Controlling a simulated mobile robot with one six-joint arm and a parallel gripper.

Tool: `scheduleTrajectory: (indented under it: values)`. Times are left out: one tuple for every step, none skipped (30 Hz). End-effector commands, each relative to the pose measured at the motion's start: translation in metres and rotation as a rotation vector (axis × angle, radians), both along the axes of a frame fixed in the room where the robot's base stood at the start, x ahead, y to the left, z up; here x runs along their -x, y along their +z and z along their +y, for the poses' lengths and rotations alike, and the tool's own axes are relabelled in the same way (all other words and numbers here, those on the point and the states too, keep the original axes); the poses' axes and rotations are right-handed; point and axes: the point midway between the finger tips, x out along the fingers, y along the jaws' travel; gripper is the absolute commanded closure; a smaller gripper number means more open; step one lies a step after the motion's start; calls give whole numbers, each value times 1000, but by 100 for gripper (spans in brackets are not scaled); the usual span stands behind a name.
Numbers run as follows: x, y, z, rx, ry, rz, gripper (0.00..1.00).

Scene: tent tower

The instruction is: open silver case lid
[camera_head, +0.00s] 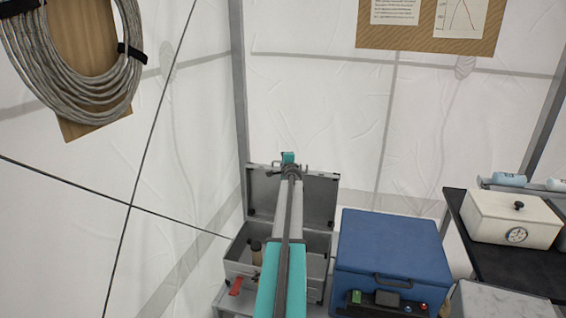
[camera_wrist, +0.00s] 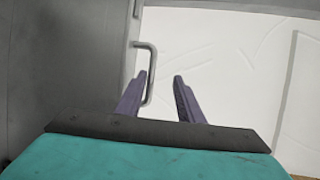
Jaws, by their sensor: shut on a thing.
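The silver case (camera_head: 238,268) stands on the floor or a low stand, left of centre, in the head view. Its lid (camera_head: 322,200) is raised, standing about upright against the tent wall behind. The lid's grey inner face and the open inside of the case show. My gripper (camera_head: 290,170) is at the lid's upper edge, partly hidden by my arm. The lid (camera_wrist: 65,70) fills the left side.
A blue box (camera_head: 390,245) stands close to the case's right. A small bottle (camera_head: 256,253) is inside the case and a red tag (camera_head: 235,287) is at its front. A cream box (camera_head: 515,217) sits on a dark surface at right. Tent walls are close behind.

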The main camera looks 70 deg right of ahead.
Motion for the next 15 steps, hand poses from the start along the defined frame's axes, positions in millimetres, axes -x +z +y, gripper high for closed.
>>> scheduleTrajectory:
  values:
    - [8,6,4,9,-9,-2,72]
    - [9,6,6,9,-9,-1,72]
    - [11,7,9,9,-10,-1,72]
    - [13,8,12,9,-10,-1,72]
    - [14,8,14,9,-10,-1,72]
    - [16,9,17,9,-10,-1,72]
    - [18,10,19,9,-10,-1,72]
    - [19,10,22,9,-10,-1,72]
    - [21,11,25,9,-10,-1,72]
    - [22,11,27,9,-10,-1,72]
    - [24,12,30,9,-10,-1,72]
    - [26,13,33,9,-10,-1,72]
    - [27,13,35,9,-9,-1,72]
    - [28,14,38,9,-9,-1,72]
    - [30,15,41,9,-8,-1,72]
